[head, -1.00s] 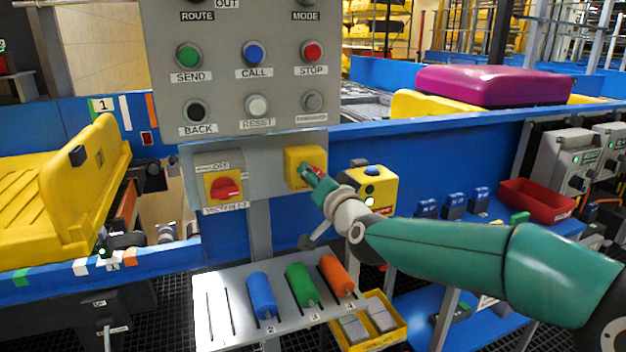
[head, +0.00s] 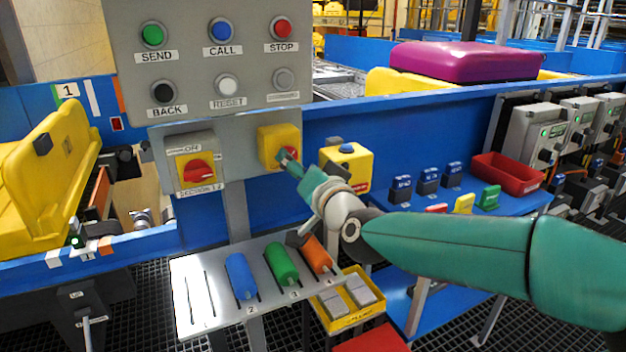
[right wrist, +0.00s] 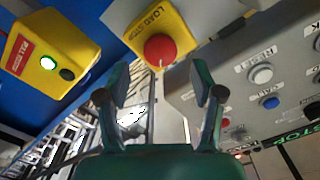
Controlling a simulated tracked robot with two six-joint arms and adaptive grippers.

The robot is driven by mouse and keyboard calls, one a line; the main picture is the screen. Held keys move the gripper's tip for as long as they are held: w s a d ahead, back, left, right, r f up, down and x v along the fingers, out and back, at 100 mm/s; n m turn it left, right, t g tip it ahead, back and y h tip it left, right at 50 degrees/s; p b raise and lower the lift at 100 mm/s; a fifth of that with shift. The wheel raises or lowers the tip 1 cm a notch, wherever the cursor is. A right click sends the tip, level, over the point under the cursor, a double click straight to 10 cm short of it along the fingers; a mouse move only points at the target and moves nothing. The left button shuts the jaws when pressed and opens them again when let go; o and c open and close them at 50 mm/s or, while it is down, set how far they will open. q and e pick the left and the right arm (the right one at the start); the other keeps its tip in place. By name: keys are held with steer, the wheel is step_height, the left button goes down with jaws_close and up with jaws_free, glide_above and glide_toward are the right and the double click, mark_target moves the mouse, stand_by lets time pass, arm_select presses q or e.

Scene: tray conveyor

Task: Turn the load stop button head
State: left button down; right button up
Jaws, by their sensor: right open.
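The load stop button is a red round head on a yellow box (head: 272,137) below the grey button panel. In the right wrist view its red head (right wrist: 160,50) and "LOAD STOP" label show plainly. My right gripper (head: 284,157) is at the box in the head view and covers part of the red head. In the right wrist view the two fingers of my right gripper (right wrist: 160,82) are spread, with the red head just beyond the gap between their tips. Nothing is held between them. My left gripper is not in view.
A red rotary switch (head: 199,170) sits left of the yellow box. A second yellow box (head: 358,165) with a blue button stands to the right. A sloped rack (head: 200,325) with coloured handles lies below. The grey panel (head: 195,82) is close above.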

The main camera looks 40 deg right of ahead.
steer(key=v, duration=0.6)
steer(key=shift+s, duration=0.4)
